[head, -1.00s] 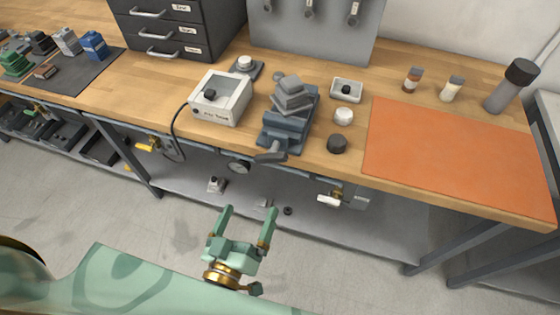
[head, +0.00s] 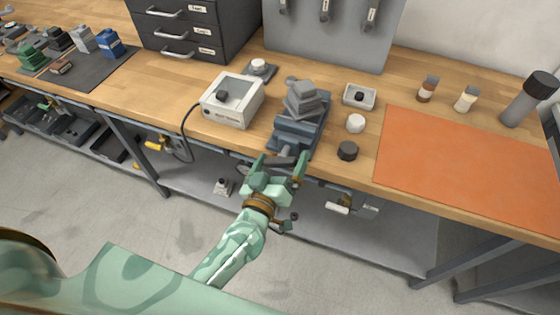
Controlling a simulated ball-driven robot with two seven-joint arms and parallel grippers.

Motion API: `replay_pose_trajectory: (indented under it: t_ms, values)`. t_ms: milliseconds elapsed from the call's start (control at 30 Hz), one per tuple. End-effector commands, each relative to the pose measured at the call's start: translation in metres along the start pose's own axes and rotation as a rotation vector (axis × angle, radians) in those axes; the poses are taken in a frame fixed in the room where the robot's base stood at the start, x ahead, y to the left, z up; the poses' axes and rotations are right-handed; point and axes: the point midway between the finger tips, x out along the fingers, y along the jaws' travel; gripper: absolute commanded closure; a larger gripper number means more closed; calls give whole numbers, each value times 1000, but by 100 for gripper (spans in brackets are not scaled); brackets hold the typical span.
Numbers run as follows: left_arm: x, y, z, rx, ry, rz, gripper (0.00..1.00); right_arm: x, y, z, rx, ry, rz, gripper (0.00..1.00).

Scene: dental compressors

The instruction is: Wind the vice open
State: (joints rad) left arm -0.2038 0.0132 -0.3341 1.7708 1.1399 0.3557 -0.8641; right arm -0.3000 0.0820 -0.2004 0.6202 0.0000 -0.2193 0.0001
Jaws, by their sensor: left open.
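The blue-grey vice (head: 299,132) stands at the front edge of the wooden bench, with a grey stepped block (head: 304,98) at its top. Its handle (head: 284,161) sticks out over the bench's front edge. My left gripper (head: 281,166) is open, with its two green fingers pointing up toward the handle, one on either side of it in the picture. I cannot tell whether the fingers touch the handle. The lower front of the vice is partly hidden behind the gripper. My right gripper is not in view.
A white box device (head: 232,101) with a cable stands left of the vice. A black knob (head: 348,151), a white round piece (head: 355,123) and a small tray (head: 359,96) lie to the right. An orange mat (head: 470,165) covers the bench's right side. A shelf runs underneath.

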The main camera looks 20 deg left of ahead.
Motion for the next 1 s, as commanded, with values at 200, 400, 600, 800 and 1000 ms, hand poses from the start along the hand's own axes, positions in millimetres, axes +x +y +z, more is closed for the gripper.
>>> replay_pose_trajectory:
  t_ms: [200,400,600,800,1000]
  values:
    - [0,0,0,0,0,0,33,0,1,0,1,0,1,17]
    - [0,0,0,-2,0,-1,41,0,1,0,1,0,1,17]
    - [0,0,-1,-37,0,0,41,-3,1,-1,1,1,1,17]
    - [0,1,-2,-144,0,1,41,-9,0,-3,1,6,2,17]
    - [0,1,-2,-313,0,1,41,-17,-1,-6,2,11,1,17]
